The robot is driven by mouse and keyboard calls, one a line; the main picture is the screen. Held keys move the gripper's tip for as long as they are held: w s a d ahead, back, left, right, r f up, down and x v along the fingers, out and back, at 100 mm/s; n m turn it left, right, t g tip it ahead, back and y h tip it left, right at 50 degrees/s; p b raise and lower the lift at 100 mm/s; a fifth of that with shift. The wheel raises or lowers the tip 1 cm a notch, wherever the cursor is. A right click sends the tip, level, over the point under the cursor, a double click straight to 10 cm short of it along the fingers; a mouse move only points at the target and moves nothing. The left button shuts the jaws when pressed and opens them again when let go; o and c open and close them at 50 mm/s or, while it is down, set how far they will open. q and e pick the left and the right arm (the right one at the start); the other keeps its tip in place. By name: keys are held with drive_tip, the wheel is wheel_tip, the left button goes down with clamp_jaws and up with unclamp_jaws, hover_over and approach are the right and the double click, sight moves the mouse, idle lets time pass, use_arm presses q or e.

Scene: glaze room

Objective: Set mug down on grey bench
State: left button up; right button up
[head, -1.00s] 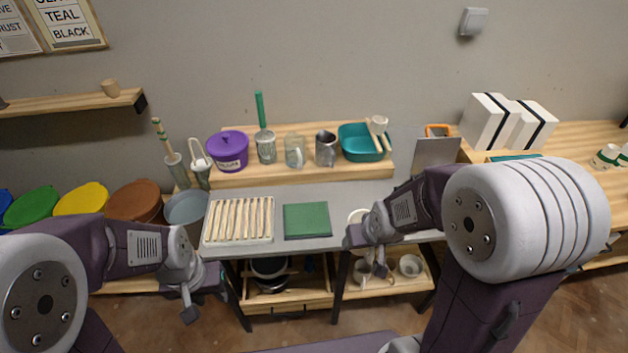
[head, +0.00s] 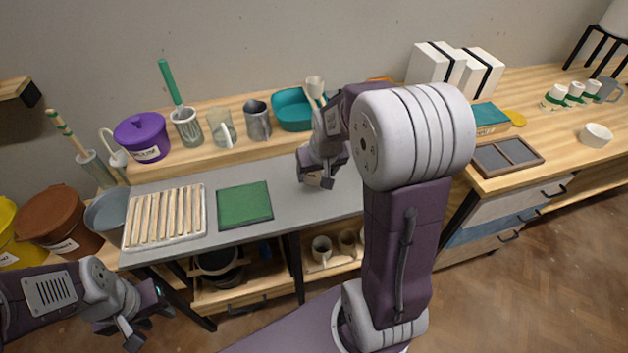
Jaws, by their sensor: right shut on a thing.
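The grey bench (head: 284,213) runs across the middle, under the wall-side wooden shelf. My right gripper (head: 316,181) is over the right part of the bench, pointing down. It is shut on the mug, of which only a small beige-looking patch (head: 313,180) shows between the fingers. The rest of the mug is hidden by the gripper, and I cannot tell whether it touches the bench. My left gripper (head: 146,325) is open and empty at the lower left, in front of the bench.
A ribbed wooden rack (head: 165,216) and a green mat (head: 245,203) lie on the bench to the left. Jugs and a teal basin (head: 292,110) stand on the raised shelf behind. Other mugs (head: 322,249) sit on the lower shelf. Bare bench shows beside the mat.

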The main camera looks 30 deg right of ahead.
drive_tip(key=w, duration=0.1)
drive_tip(key=w+d+f, duration=0.1)
drive_tip(key=w+f, duration=0.1)
drive_tip(key=shift+w+d+f, duration=0.2)
drive_tip(key=shift+w+d, duration=0.05)
drive_tip(key=shift+w, duration=0.15)
wheel_tip(320, 180, down, 4)
drive_tip(key=shift+s+r+b, duration=0.1)
drive_tip(key=shift+b, duration=0.5)
drive_tip(key=o, duration=1.7)
drive_tip(key=shift+f, duration=0.25)
drive_tip(key=shift+r, duration=0.1)
